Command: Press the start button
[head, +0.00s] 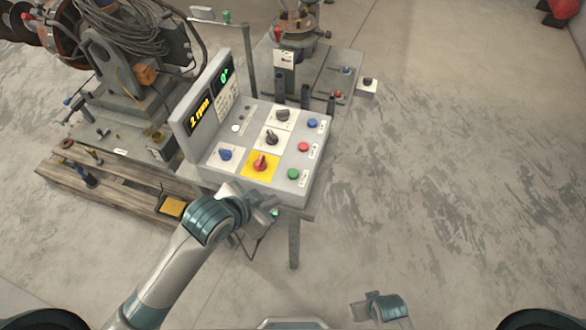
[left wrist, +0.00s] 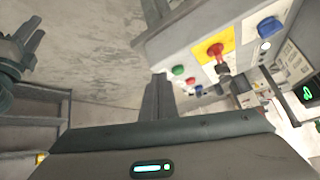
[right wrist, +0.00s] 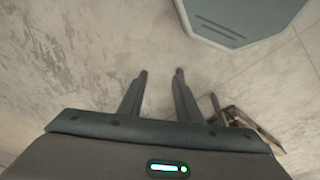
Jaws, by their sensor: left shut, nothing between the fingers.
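The control box (head: 228,140) stands in the middle of the head view, with a sloped panel of knobs and buttons. A green button (head: 293,174) is at its near right corner, below a red button (head: 303,147) and a blue one (head: 312,124); their labels are too small to read. My left gripper (left wrist: 158,80) is shut and empty at the near edge of the box. In the left wrist view its fingertips appear just left of the green button (left wrist: 178,70), with no contact visible. My right gripper (right wrist: 162,75) is open and empty over bare floor, away from the box.
A red knob on a yellow plate (head: 260,164) sits left of the green button, near my left wrist. An upright display (head: 208,100) rises at the box's left side. A wooden pallet (head: 120,205) and machinery lie to the left. The floor to the right is clear.

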